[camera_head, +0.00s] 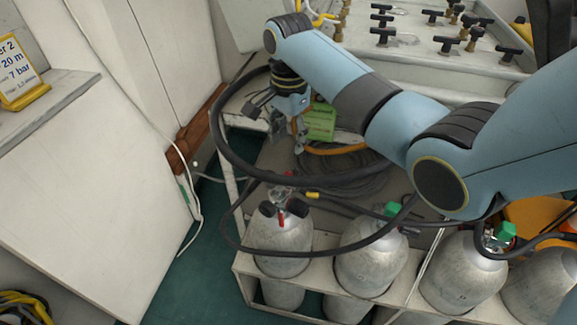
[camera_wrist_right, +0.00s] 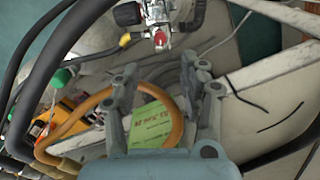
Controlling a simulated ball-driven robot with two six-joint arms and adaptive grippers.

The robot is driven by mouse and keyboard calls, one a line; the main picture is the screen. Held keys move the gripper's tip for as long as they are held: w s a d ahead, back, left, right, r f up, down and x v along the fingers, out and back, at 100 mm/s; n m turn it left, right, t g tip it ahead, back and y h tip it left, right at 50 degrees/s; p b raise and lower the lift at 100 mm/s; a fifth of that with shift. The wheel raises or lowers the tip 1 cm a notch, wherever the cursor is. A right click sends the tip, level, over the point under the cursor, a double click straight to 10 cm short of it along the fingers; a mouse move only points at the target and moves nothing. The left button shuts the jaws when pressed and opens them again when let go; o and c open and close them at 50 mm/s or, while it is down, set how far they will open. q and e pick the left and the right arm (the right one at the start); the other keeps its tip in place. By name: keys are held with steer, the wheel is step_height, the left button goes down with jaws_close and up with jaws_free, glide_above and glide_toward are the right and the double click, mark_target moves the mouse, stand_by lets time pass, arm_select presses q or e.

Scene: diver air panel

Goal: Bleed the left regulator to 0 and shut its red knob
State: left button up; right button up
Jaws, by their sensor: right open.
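The left regulator (camera_head: 281,193) sits on top of the leftmost grey cylinder (camera_head: 280,240), with a clear round gauge and black knobs at its sides. Its red knob (camera_head: 281,217) shows just below the gauge. In the right wrist view the regulator (camera_wrist_right: 160,12) is at the top edge, with the red knob (camera_wrist_right: 162,41) under it. My right gripper (camera_head: 299,138) is open and empty, pointing down behind and above the regulator, apart from it. In the wrist view its fingers (camera_wrist_right: 160,70) are spread below the red knob. The gauge reading is too small to tell. My left gripper is out of view.
More cylinders (camera_head: 372,258) with green-knobbed regulators stand right in a white rack (camera_head: 245,270). Black hoses (camera_head: 235,170) loop around my right arm and the regulator. A green label (camera_head: 320,121) and orange hose (camera_head: 335,151) lie behind. A valve panel (camera_head: 410,55) is at the back.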

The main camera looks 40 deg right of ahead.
mark_target(289, 173)
step_height(289, 173, down, 11)
steer(key=shift+r+b, duration=0.2)
steer(key=shift+b, duration=0.85)
jaws_close()
